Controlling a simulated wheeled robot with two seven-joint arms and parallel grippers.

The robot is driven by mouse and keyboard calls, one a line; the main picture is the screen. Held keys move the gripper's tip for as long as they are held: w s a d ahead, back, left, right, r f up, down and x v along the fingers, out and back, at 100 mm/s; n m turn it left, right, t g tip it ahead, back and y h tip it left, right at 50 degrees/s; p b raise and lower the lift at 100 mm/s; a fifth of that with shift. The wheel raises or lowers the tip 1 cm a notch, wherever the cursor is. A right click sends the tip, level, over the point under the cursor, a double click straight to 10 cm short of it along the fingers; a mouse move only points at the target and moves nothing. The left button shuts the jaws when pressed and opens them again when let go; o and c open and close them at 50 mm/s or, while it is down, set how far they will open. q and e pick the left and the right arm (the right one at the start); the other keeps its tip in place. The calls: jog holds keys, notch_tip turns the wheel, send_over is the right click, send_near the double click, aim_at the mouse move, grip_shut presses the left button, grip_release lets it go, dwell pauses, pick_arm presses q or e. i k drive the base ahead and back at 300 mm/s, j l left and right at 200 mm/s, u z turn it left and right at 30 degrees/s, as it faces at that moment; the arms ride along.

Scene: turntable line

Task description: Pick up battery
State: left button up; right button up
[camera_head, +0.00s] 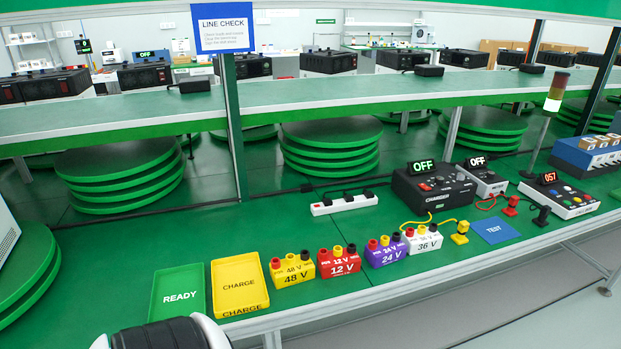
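Several batteries stand upright in a row on the green bench (270,215). From left to right they are a yellow 48 V battery (292,271), a red 12 V battery (339,264), a purple 24 V battery (387,254) and a white 36 V battery (424,242). Each has coloured caps on top. A black and white part of my own arm shows at the bottom left edge, in front of the trays. Neither of my grippers is in view, and nothing touches the batteries.
Left of the batteries lie a yellow CHARGE tray (240,301) and a green READY tray (161,297), both empty. Behind are a power strip (344,204), a black charger (432,187) reading OFF and a tester (559,196). A blue TEST mat (494,231) lies right.

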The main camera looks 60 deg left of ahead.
aim_at(340, 261)
jog(key=u, duration=1.4)
